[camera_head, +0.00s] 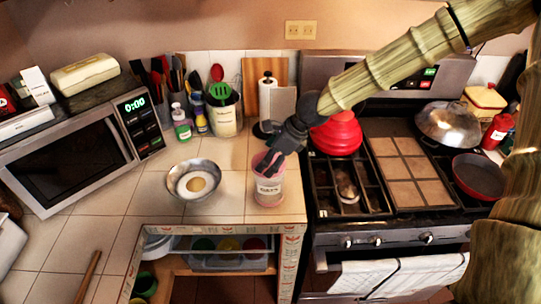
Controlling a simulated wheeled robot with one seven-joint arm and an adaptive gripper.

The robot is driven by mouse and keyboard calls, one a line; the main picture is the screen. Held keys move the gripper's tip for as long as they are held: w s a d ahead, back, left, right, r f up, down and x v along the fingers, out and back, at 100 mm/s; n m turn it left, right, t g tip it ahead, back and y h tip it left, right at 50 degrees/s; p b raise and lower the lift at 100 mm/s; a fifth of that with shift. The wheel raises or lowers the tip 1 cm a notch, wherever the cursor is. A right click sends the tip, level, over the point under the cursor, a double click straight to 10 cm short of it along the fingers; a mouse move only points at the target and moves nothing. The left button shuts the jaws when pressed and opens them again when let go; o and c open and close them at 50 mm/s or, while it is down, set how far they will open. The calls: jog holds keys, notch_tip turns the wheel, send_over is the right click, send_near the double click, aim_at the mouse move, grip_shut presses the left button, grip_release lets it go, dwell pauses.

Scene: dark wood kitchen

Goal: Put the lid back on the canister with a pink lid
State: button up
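A small canister (267,192) with a pink upper part and a pale label stands upright on the tiled counter, near the front corner beside the stove. My gripper (267,167) reaches down from the upper right, with its dark fingers right at the top of the canister. The fingers cover part of the pink top. I cannot tell whether the pink there is a lid or the canister's rim, or whether the fingers touch it. No separate pink lid shows clearly elsewhere. The finger spread is too small to judge.
A metal bowl (194,180) with a pale round thing in it stands left of the canister. Behind are a utensil crock (224,115) and a paper towel holder (267,107). The microwave (75,155) is at left, and the red kettle (337,134) on the stove at right.

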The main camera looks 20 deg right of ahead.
jog(key=shift+s+r, duration=0.1)
jog(key=shift+s, duration=0.2)
jog(key=shift+w, duration=0.15)
jog(key=c, duration=0.5)
grip_shut()
jog(key=shift+s, duration=0.2)
jog(key=shift+s+d, duration=0.2)
jog(key=shift+s+d+r+p, duration=0.4)
jog(key=shift+s+r+p, duration=0.25)
jog(key=shift+p, duration=0.15)
jog(key=shift+w+r+p, duration=0.15)
jog(key=shift+w+p, duration=0.1)
jog(key=shift+p, duration=0.3)
dwell(0.6)
jog(key=shift+f+p, duration=0.2)
jog(key=shift+p, duration=0.3)
dwell(1.4)
